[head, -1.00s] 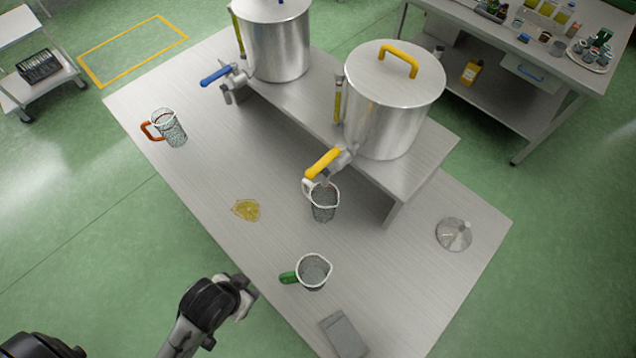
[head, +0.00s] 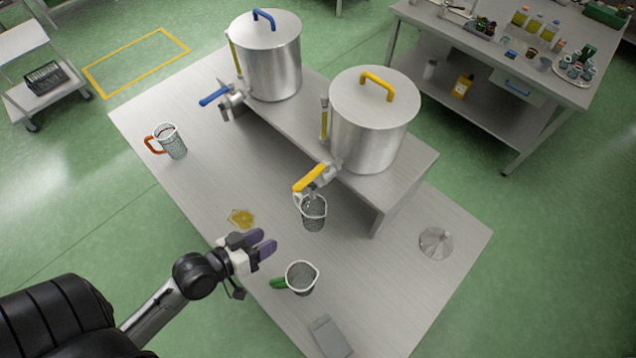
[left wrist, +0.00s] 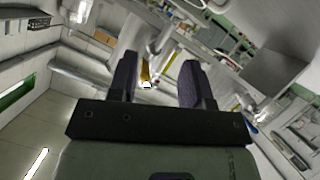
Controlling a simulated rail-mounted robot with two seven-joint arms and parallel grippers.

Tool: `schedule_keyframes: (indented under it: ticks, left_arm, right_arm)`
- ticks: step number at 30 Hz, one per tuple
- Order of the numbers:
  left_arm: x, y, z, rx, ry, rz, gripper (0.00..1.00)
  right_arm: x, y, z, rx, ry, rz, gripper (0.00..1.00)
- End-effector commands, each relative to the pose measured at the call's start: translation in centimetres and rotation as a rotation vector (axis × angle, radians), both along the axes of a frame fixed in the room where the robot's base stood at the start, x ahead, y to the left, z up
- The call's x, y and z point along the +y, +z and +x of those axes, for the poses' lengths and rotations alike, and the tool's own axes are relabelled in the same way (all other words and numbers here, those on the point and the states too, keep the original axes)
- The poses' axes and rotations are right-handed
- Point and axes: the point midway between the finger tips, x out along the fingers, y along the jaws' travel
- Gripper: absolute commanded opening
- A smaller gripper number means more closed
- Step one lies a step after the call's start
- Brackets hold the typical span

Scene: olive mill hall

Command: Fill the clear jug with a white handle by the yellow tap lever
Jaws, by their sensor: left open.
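The clear jug with a white handle (head: 313,215) stands upright on the steel table, under the tap of the nearer tank. I cannot tell whether it holds any liquid. The yellow tap lever (head: 309,178) sits just above it and points down-left. My left gripper (head: 266,243) is open and empty over the table, left of and below the jug in the head view, apart from jug and lever. In the left wrist view its dark purple fingers (left wrist: 157,75) are spread, with a small yellow shape between them that I cannot identify for sure. My right gripper is not in view.
A green-handled jug (head: 301,278) stands close below my left gripper. A red-handled jug (head: 172,142) is at the far left. A yellow patch (head: 241,217) lies near the gripper. The yellow-handled tank (head: 368,128) and blue-handled tank (head: 266,58) stand on a raised shelf.

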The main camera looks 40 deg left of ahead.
Motion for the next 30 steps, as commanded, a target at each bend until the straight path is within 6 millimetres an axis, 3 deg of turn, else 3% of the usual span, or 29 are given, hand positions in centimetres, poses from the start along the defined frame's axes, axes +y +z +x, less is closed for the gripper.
schedule_keyframes:
  ticks: [4,10,17,30]
  left_arm:
    - [0.8,3.1,1.1,-0.194,0.08,-0.101,0.45]
    - [1.7,5.6,1.5,-0.339,0.14,-0.151,0.45]
    - [1.7,6.3,3.0,-0.373,0.156,-0.166,0.45]
    - [1.0,6.4,10.6,-0.371,0.154,-0.165,0.45]
  right_arm:
    - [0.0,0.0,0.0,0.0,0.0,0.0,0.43]
    - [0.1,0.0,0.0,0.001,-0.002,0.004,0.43]
    - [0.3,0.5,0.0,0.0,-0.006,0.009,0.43]
    - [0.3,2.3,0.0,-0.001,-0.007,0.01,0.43]
